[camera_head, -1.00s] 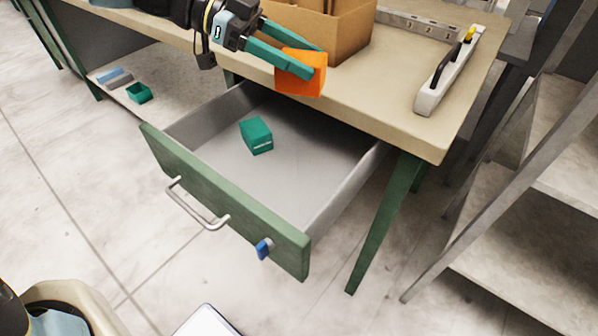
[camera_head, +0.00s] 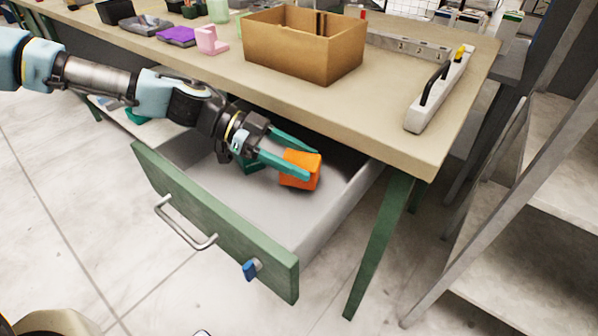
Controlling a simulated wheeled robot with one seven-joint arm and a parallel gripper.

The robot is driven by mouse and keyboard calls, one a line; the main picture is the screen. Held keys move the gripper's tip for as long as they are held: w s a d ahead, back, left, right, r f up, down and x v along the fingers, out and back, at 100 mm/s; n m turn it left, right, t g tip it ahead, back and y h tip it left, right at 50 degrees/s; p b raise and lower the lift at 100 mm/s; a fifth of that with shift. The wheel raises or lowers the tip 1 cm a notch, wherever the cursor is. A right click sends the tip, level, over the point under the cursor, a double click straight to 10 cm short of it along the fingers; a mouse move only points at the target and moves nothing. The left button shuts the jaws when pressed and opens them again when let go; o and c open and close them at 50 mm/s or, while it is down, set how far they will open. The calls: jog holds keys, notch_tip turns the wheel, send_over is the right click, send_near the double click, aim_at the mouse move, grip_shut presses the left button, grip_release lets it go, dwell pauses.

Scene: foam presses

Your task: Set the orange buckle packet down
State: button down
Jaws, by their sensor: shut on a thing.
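The orange buckle packet (camera_head: 301,170) is a small orange block between the teal fingers of my gripper (camera_head: 292,160). My gripper is shut on it and holds it within the open drawer (camera_head: 262,212), toward its right side. I cannot tell whether the packet touches the drawer floor. The drawer has a green front and a grey inside. A green packet (camera_head: 248,166) lies in the drawer behind my gripper, mostly hidden by it.
The table top (camera_head: 390,106) overhangs the drawer's back. On it stand a cardboard box (camera_head: 300,50) and a white power strip (camera_head: 438,92). A blue tag (camera_head: 251,270) is on the drawer front. The drawer floor's front part is clear.

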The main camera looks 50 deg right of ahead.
jog(key=shift+f, duration=2)
jog(key=shift+c, duration=0.6)
grip_release()
jog(key=shift+w, duration=0.1)
jog(key=v, duration=0.7)
jog(key=shift+w+r+b, duration=0.1)
jog(key=shift+r+b, duration=0.1)
jog(key=shift+b, duration=0.2)
